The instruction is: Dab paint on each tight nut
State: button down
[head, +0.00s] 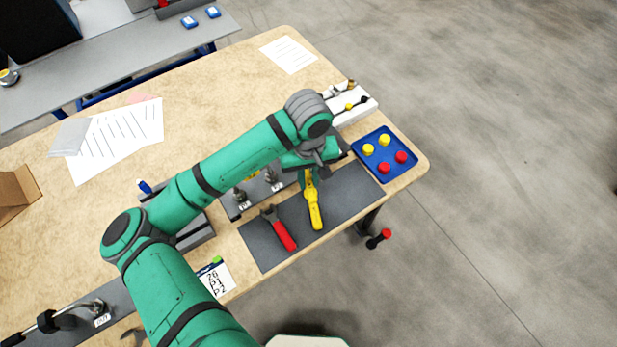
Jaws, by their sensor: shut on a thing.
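My gripper (311,172) is over the dark grey mat (345,197), largely hidden under my wrist. It is shut on a yellow-handled tool (314,212), whose handle points toward the front edge; I cannot tell whether the tool touches the mat. Two metal fittings with white labels, one at the left (240,196) and one at the right (271,177), stand on a grey plate behind the mat. Another labelled fitting (97,307) is at the lower left. The nuts are too small to make out, and I see no clear paint mark.
A red-handled tool (281,232) lies on the mat. A blue tray (383,173) holds yellow and red caps at the right corner. A white holder (366,107) with small items stands behind it. A handwritten card (215,280) lies near the front edge. Papers (130,137) lie at the left.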

aim_at(312, 195)
jog(key=shift+w+a, duration=0.15)
jog(key=shift+w, duration=0.4)
dwell(1.3)
jog(key=shift+s+d+r, duration=0.1)
jog(key=shift+s+d, duration=0.15)
jog(key=shift+s, duration=0.55)
jog(key=shift+s+d+f, duration=0.1)
jog(key=shift+s+d, duration=0.1)
jog(key=shift+s, duration=0.6)
jog(key=shift+s+d+r, duration=0.1)
jog(key=shift+s+d, duration=0.15)
jog(key=shift+s, duration=0.55)
notch_tip(312, 195, up, 10)
